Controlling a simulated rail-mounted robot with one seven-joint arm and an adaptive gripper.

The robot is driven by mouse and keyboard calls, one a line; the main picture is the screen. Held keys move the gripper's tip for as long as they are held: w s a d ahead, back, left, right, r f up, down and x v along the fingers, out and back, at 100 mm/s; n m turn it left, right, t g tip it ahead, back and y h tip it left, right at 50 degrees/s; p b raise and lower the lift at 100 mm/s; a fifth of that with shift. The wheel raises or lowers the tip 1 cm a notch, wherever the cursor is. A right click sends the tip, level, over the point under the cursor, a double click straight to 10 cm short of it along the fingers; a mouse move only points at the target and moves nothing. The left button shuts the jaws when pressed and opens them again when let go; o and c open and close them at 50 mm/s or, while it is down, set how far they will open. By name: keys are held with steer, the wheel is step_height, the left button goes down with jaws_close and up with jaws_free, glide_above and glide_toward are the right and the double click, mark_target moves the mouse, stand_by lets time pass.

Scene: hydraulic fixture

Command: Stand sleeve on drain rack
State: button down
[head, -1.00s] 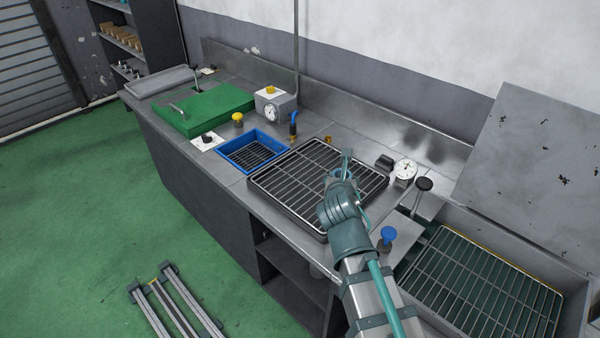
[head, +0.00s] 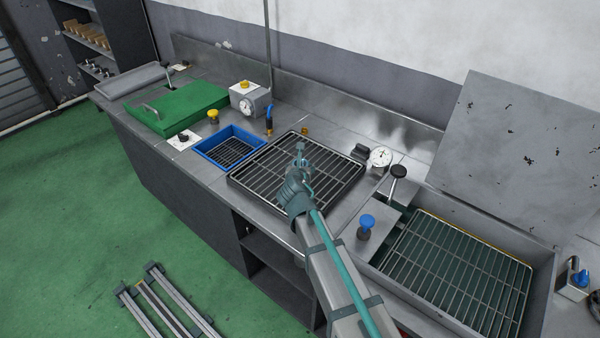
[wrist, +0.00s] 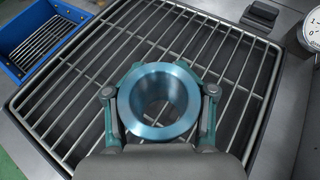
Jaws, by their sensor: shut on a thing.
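The sleeve (wrist: 160,100) is a blue-grey metal ring with a round bore. In the wrist view its open end faces the camera. My gripper (wrist: 160,105) is shut on it, with one finger on each side. A wire drain rack (wrist: 229,78) lies below the sleeve; the gap between them is hard to judge. In the head view the drain rack (head: 260,168) sits in the middle of the steel bench, and my gripper (head: 300,152) is over it. The sleeve is too small to make out clearly there.
A blue tray (head: 204,154) with a grid adjoins the rack on the left. A dial gauge (head: 380,157) and a black-knobbed lever (head: 398,171) stand to its right. Further right are a blue knob (head: 367,221) and an open tank (head: 548,290) with a wire grid.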

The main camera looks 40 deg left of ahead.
steer(key=shift+w+a+f, duration=0.1)
steer(key=shift+a+f, duration=0.05)
steer(key=shift+a, duration=0.05)
steer(key=f, duration=0.3)
steer(key=shift+w+a, duration=0.1)
steer(key=shift+a, duration=0.1)
steer(key=shift+f, duration=0.35)
steer(key=shift+f, duration=0.15)
steer(key=shift+c, duration=1.9)
jaws_free()
steer(key=b+v, duration=0.2)
steer(key=v, duration=1)
steer(key=shift+w, duration=0.1)
steer(key=shift+d, duration=0.1)
